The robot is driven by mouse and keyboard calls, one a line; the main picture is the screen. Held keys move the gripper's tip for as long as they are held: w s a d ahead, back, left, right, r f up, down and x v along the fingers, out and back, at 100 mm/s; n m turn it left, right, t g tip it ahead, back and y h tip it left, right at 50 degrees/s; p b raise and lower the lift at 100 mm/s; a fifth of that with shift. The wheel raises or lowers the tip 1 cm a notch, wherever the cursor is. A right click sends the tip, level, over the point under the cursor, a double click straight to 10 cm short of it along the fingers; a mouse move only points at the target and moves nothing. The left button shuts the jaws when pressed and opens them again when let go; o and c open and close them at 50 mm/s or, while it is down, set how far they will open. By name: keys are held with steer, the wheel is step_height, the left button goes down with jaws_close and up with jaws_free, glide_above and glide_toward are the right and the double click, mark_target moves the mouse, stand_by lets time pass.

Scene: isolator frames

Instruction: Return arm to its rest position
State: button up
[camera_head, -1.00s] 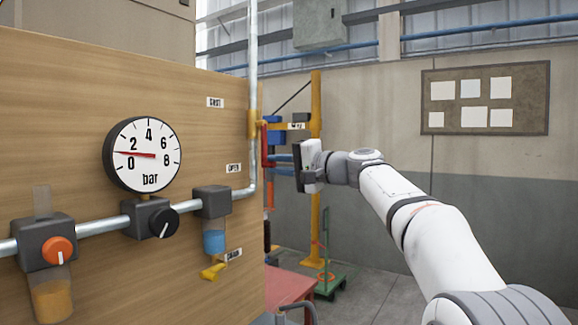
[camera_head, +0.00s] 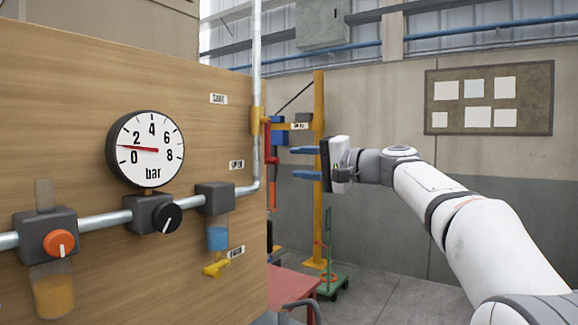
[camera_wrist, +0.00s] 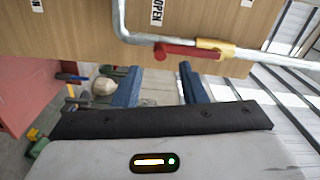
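My gripper (camera_head: 293,163) has two blue fingers, held apart with nothing between them. It points left from the end of my white arm (camera_head: 440,205), beside the right edge of the wooden panel. In the wrist view the fingers (camera_wrist: 158,84) also show spread and empty. The red valve handle (camera_head: 268,142) on its yellow valve body (camera_head: 256,120) is left of the fingers in the head view, apart from them. In the wrist view the red handle (camera_wrist: 190,52) lies beyond the fingertips.
The wooden panel (camera_head: 60,110) carries a bar gauge (camera_head: 146,148), an orange knob (camera_head: 58,243), a black knob (camera_head: 166,217) and a pipe (camera_head: 105,221). A yellow post (camera_head: 318,215) and green trolley (camera_head: 333,283) stand behind. A red table (camera_head: 290,285) is below.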

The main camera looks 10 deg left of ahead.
steer(key=shift+v, duration=0.95)
